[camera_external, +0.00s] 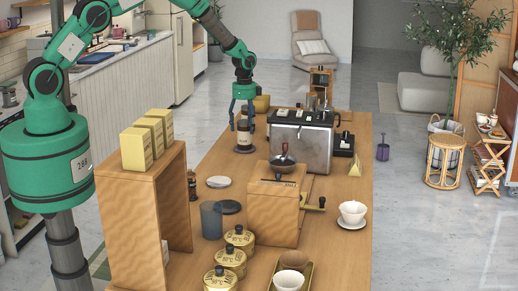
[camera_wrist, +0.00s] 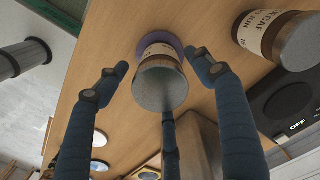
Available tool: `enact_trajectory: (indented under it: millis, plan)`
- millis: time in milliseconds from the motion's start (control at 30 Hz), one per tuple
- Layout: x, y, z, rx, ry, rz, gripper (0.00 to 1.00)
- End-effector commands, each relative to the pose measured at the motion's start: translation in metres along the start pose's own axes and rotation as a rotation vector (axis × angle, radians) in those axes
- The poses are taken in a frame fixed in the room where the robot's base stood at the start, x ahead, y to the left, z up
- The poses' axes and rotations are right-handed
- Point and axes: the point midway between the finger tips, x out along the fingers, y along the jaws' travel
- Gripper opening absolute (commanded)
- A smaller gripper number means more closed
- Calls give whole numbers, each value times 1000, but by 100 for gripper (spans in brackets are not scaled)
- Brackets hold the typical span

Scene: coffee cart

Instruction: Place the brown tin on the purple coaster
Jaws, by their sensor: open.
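The brown tin (camera_wrist: 160,82) has a cream label and a grey metal lid. In the wrist view it stands on the purple coaster (camera_wrist: 148,44), whose edge shows around the tin's base. My gripper (camera_wrist: 150,85) is open, with its blue fingers around the tin and visible gaps on the left and right. A third finger is below the tin in the picture.
A second labelled brown tin (camera_wrist: 280,38) stands close on the right in the wrist view. The espresso machine (camera_external: 302,140) is right of my gripper. A wooden grinder (camera_external: 275,210), grey canister (camera_external: 211,220) and gold tins (camera_external: 240,240) stand nearer the camera.

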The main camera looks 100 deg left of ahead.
Motion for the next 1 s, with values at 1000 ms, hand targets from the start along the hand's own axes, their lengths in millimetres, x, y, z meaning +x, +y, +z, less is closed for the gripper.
enact_trajectory:
  millis: [1000]
  plan:
    - [-68, 0, 0, 0, 0, 0, 67]
